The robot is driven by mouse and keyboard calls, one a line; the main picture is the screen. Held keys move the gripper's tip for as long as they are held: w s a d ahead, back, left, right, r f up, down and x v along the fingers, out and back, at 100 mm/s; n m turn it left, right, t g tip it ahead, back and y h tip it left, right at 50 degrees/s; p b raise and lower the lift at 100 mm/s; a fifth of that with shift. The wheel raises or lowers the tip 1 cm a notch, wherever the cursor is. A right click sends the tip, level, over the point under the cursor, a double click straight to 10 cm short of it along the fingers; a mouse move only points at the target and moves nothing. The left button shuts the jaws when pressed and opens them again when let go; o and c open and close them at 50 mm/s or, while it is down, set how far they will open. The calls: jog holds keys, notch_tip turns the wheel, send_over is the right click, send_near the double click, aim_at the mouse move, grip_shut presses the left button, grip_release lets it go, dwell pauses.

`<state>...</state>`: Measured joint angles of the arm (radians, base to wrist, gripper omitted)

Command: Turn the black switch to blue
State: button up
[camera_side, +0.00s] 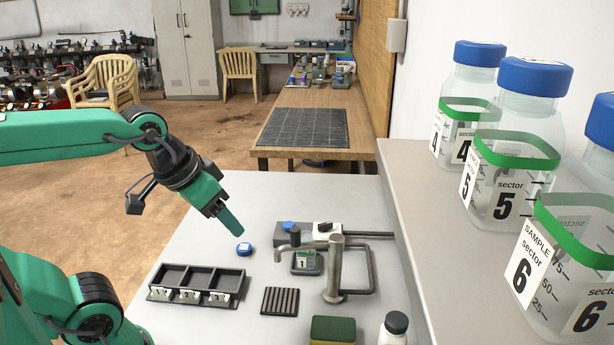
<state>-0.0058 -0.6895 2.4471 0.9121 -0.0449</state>
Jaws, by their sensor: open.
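The manifold stands at the back of the grey table, with a metal spout and pipe (335,268). A blue knob (288,227) sits at its left. A small white block (327,231) with a dark part on top, perhaps the black switch, sits to the right of the knob. It is too small to tell which way it points. My gripper (233,227) hangs tilted down to the right, above the table and left of the manifold. It is open and empty, apart from the knob and the block. Its fingers overlap in this view.
A small jar (306,262) labelled 1 stands by the spout. A raised shelf (428,205) with large jars bounds the right.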

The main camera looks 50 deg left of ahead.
jog(key=w+a+r+n+g, duration=0.1)
jog(key=w+r+n, duration=0.15)
jog(key=w, duration=0.65)
jog(key=n+g, duration=0.4)
jog(key=n, duration=0.7)
send_over(326, 224)
notch_tip(326, 224, down, 15)
jog(key=shift+s+f, duration=0.1)
jog(key=shift+s, duration=0.05)
jog(key=shift+f, duration=0.2)
jog(key=shift+f, duration=0.15)
jog(key=shift+f, duration=3.75)
jog(key=c, duration=1)
